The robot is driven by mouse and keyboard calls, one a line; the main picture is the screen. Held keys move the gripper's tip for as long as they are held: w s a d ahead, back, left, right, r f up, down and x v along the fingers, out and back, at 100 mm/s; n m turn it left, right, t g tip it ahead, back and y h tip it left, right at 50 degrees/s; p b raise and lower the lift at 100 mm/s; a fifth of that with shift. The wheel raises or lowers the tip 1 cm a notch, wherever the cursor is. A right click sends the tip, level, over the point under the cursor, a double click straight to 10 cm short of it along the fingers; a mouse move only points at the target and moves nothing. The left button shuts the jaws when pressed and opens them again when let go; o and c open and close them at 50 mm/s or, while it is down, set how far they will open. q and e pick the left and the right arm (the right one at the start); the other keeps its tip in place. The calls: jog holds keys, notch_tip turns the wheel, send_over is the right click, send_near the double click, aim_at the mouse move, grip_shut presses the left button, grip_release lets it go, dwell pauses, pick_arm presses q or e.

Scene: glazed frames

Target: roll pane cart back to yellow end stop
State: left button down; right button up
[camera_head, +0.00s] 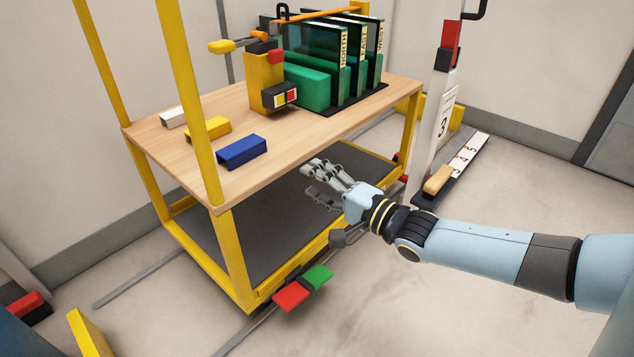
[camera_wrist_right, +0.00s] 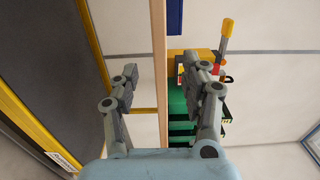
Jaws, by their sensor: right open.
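The pane cart (camera_head: 240,262) has a yellow frame, a wooden top (camera_head: 180,160) and a dark lower shelf. Several dark green panes (camera_head: 322,45), labelled with names such as NORTH and EAST, stand upright in its rack. My right gripper (camera_head: 314,180) is open and empty beside the cart's near long side, below the top's edge. In the right wrist view the top's wooden edge (camera_wrist_right: 160,60) runs between the open fingers (camera_wrist_right: 163,78); I cannot tell contact. A yellow block (camera_head: 88,333) sits at lower left; I cannot tell whether it is the end stop. My left gripper is out of view.
Red (camera_head: 290,296) and green (camera_head: 318,276) pedals stick out low on the cart's near side. Rails (camera_head: 140,278) run along the floor under it. Floor at front right is clear.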

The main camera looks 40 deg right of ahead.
aim_at(278, 162)
jog(key=w+b, duration=0.1)
jog(key=w, duration=0.2)
jog(key=w+b, duration=0.1)
jog(key=w, duration=0.2)
jog(key=w+a+b, duration=0.1)
jog(key=w, duration=0.2)
jog(key=shift+w+f+b, duration=0.2)
jog(key=shift+w+b, duration=0.1)
jog(key=shift+b, duration=0.1)
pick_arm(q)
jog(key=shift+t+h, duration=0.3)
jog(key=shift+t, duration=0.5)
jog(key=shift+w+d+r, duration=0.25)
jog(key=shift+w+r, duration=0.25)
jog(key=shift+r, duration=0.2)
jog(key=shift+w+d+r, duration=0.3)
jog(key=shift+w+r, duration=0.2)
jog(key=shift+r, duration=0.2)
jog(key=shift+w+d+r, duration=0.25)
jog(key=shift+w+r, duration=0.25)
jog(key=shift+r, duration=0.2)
pick_arm(e)
jog(key=shift+w+r, duration=0.15)
jog(key=shift+w, duration=0.4)
jog(key=shift+a, duration=0.1)
jog(key=shift+c, duration=0.4)
grip_shut()
